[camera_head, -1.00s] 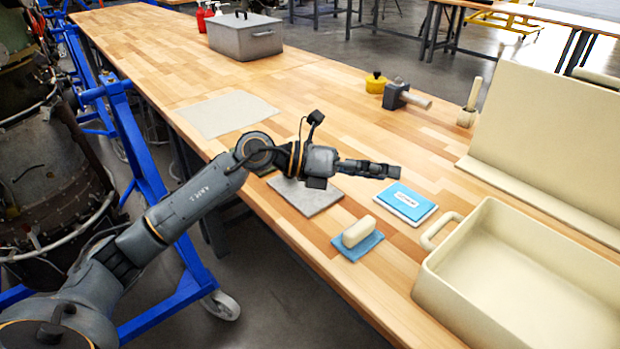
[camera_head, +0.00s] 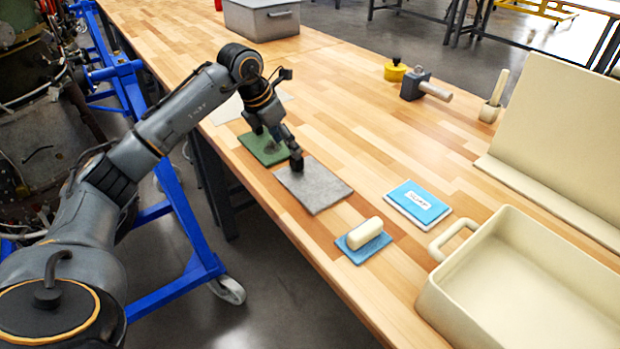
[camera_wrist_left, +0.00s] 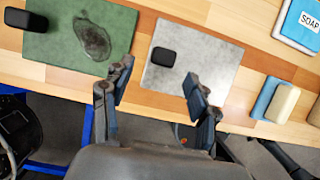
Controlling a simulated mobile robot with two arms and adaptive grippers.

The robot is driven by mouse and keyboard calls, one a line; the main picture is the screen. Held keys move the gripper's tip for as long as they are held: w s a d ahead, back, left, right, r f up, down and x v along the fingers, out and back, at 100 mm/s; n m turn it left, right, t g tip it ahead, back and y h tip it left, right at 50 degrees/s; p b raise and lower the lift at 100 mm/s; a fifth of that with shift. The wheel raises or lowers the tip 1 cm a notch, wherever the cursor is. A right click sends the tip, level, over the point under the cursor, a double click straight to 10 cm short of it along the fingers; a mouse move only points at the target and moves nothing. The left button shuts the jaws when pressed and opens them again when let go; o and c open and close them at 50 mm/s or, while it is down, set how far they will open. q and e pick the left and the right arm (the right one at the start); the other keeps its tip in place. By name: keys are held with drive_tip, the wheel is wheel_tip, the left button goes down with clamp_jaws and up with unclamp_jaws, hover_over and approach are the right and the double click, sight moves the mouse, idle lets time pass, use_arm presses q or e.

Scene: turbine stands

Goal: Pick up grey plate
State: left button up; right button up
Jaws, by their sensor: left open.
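The grey plate (camera_head: 318,190) lies flat on the wooden bench near its front edge. It also shows in the left wrist view (camera_wrist_left: 207,62), with a small black block (camera_wrist_left: 162,57) in front of part of it; I cannot tell whether the block rests on the plate. My left gripper (camera_head: 284,152) points down near the plate's far left part in the head view. In the left wrist view the two fingers of the left gripper (camera_wrist_left: 157,84) are spread and empty, one over the grey plate's near edge. My right gripper is not in view.
A green plate (camera_head: 258,152) with a dark patch lies just left of the grey one. A blue sponge pad with a cream bar (camera_head: 364,233), a blue soap packet (camera_head: 418,203) and a cream tray (camera_head: 445,293) are to the right. Bare bench lies behind the plate.

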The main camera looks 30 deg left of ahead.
sight(312, 177)
use_arm(q)
drive_tip(key=shift+w+d+f, duration=0.15)
drive_tip(key=shift+w+f, duration=0.1)
drive_tip(key=shift+f, duration=0.4)
drive_tip(key=x, duration=0.2)
drive_tip(key=p+x, duration=0.1)
drive_tip(key=x, duration=0.1)
drive_tip(key=shift+w+d, duration=0.1)
drive_tip(key=shift+d, duration=0.15)
drive_tip(key=shift+w+f, duration=0.2)
drive_tip(key=shift+f, duration=0.35)
clamp_jaws()
drive_tip(key=shift+r, duration=0.15)
